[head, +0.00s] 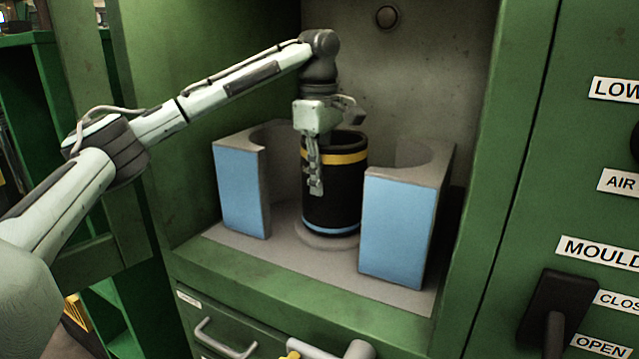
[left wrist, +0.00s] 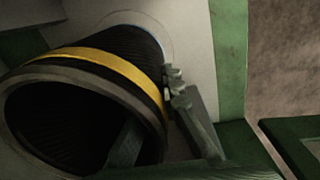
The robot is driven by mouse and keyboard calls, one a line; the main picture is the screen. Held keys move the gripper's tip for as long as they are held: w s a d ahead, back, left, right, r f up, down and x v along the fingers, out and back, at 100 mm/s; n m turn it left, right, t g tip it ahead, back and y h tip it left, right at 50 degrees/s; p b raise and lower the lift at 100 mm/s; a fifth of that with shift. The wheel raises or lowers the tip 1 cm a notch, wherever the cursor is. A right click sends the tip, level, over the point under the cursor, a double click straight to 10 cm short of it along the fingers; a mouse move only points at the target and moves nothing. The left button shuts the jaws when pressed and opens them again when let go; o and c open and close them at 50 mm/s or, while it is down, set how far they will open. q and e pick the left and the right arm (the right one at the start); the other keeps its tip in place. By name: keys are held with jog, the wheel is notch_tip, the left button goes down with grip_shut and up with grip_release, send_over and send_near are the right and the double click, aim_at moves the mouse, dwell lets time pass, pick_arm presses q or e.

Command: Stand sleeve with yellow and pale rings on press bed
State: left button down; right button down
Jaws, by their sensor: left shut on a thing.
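The black sleeve (head: 340,190) has a yellow ring near its top and a pale blue ring near its bottom. It stands upright on the press bed (head: 225,238), between two mould halves, or just above the bed; I cannot tell whether it touches. My left gripper (head: 315,180) points down and is shut on the sleeve's wall at the rim, one finger outside and the other inside. In the left wrist view the sleeve's open mouth and yellow ring (left wrist: 105,68) fill the left side, and the gripper's outer finger (left wrist: 185,110) lies against its wall. My right gripper is not in view.
Blue-faced mould halves stand left (head: 240,190) and right (head: 398,230) of the sleeve, with hollow curved inner sides. Green press walls close in both sides. A black lever (head: 555,320) sits at the right, and a drawer handle (head: 225,335) below the bed.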

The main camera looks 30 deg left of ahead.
pick_arm(q)
jog(key=shift+f, duration=0.35)
jog(key=c, duration=2.1)
grip_release()
jog(key=shift+f, duration=0.1)
jog(key=o, duration=0.4)
notch_tip(320, 180, up, 12)
jog(key=shift+s+r, duration=0.15)
